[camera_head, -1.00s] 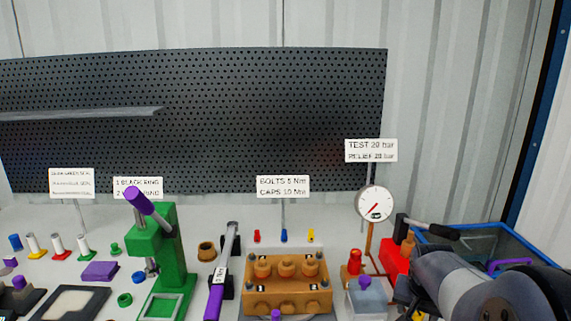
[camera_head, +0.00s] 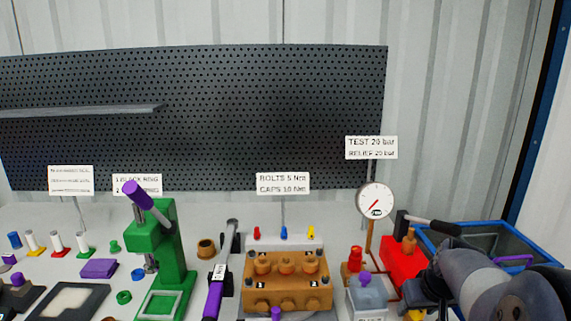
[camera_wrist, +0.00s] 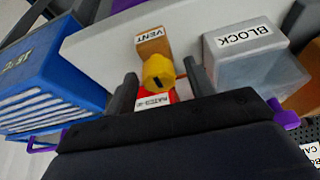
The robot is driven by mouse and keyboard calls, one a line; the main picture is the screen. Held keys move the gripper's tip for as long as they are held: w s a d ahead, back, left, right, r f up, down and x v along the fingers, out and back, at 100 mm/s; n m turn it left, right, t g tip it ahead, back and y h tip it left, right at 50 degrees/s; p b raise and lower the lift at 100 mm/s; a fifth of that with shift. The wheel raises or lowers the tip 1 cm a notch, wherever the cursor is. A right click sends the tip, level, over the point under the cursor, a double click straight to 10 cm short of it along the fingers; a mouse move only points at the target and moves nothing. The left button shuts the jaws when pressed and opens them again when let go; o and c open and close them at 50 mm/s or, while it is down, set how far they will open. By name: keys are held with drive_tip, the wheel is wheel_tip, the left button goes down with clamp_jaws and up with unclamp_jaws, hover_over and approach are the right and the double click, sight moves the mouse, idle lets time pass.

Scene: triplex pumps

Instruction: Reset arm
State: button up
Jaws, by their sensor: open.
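My gripper (camera_wrist: 160,90) shows in the wrist view with its two dark fingers apart. Between and beyond the fingers is a yellow round part (camera_wrist: 158,71) on a brown block with a VENT label (camera_wrist: 152,43). Nothing appears held, though whether the fingers touch the yellow part I cannot tell. In the head view my grey arm comes in at the lower right, and the gripper cannot be made out clearly there.
A grey BLOCK box (camera_wrist: 252,62) stands right of the fingers and a blue crate (camera_wrist: 45,75) left. In the head view, the red pump (camera_head: 402,262), gauge (camera_head: 375,201), brown pump block (camera_head: 287,286) and green press (camera_head: 170,250) crowd the bench. Space above is free.

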drive_tip(key=n+y, duration=0.1)
drive_tip(key=n, duration=0.3)
drive_tip(key=shift+y+b, duration=0.3)
drive_tip(key=n, duration=0.2)
drive_tip(key=n+g+y+p, duration=0.1)
drive_tip(key=n, duration=0.2)
drive_tip(key=shift+y, duration=0.3)
drive_tip(key=shift+d+r, duration=0.1)
drive_tip(key=shift+r, duration=0.15)
drive_tip(key=shift+s+d+r, duration=0.15)
drive_tip(key=shift+s+r, duration=0.1)
drive_tip(key=shift+r, duration=0.4)
drive_tip(key=shift+g, duration=0.3)
